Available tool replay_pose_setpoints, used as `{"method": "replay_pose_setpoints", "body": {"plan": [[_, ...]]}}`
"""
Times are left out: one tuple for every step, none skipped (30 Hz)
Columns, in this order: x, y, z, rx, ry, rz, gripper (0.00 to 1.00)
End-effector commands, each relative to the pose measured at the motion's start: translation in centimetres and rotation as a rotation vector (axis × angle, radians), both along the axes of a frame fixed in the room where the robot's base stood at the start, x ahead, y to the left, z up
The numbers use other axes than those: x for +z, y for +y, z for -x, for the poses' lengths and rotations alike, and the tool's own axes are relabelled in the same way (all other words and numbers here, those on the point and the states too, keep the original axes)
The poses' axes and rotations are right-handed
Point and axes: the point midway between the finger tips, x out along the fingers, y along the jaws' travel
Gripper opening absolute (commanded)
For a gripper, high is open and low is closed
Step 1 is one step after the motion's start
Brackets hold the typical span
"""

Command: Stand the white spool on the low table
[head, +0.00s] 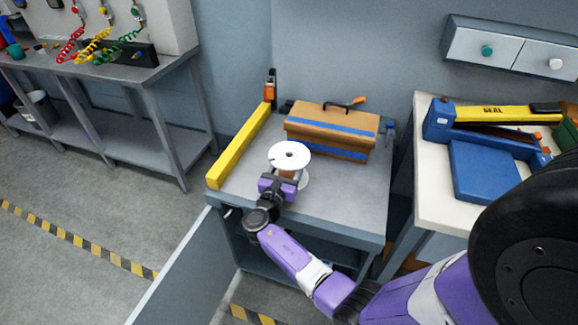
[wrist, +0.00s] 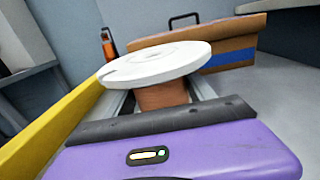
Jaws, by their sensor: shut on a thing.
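The white spool (head: 289,155) has a round white top flange and a copper-brown core, and is upright over the low table (head: 345,196). It also shows in the wrist view (wrist: 155,63), slightly tilted in that picture. My gripper (head: 284,182) is shut on the spool around its core, below the top flange. The lower flange shows only in part, at the right of my gripper. I cannot tell whether it touches the table top.
A yellow bar (head: 241,146) lies along the table's left edge, with an orange-handled clamp (head: 270,86) at its far end. A cardboard box (head: 330,132) with blue tape stands behind the spool. A white bench (head: 433,185) with a blue sealer is at right. The table's front right is clear.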

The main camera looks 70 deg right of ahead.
Motion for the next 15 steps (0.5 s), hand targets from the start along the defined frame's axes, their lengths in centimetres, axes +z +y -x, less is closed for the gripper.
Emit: {"method": "replay_pose_setpoints", "body": {"plan": [[0.19, -0.06, -0.09, 0.0, -0.002, 0.004, 0.0], [0.21, -0.05, -0.08, 0.0, -0.003, 0.004, 0.0], [0.24, -0.05, -0.08, 0.0, -0.003, 0.005, 0.0], [0.24, -0.04, -0.08, 0.0, -0.003, 0.004, 0.0], [0.24, -0.04, -0.08, 0.0, -0.003, 0.004, 0.0], [0.25, -0.04, -0.08, 0.0, -0.003, 0.004, 0.0], [0.23, -0.04, -0.08, 0.0, -0.003, 0.004, 0.0], [0.18, -0.03, -0.08, 0.0, -0.002, 0.004, 0.0], [0.06, -0.03, -0.08, 0.0, -0.002, 0.004, 0.0], [-0.04, -0.03, -0.09, 0.0, -0.002, 0.004, 0.0], [-0.14, -0.03, -0.09, 0.0, -0.002, 0.004, 0.0], [-0.22, 0.01, -0.03, 0.0, -0.001, 0.0, 0.7], [-0.21, 0.01, -0.03, 0.0, -0.001, 0.0, 0.76], [-0.21, 0.01, -0.02, 0.0, -0.001, 0.0, 0.82], [-0.21, 0.01, -0.03, 0.0, -0.001, 0.0, 0.84]]}}
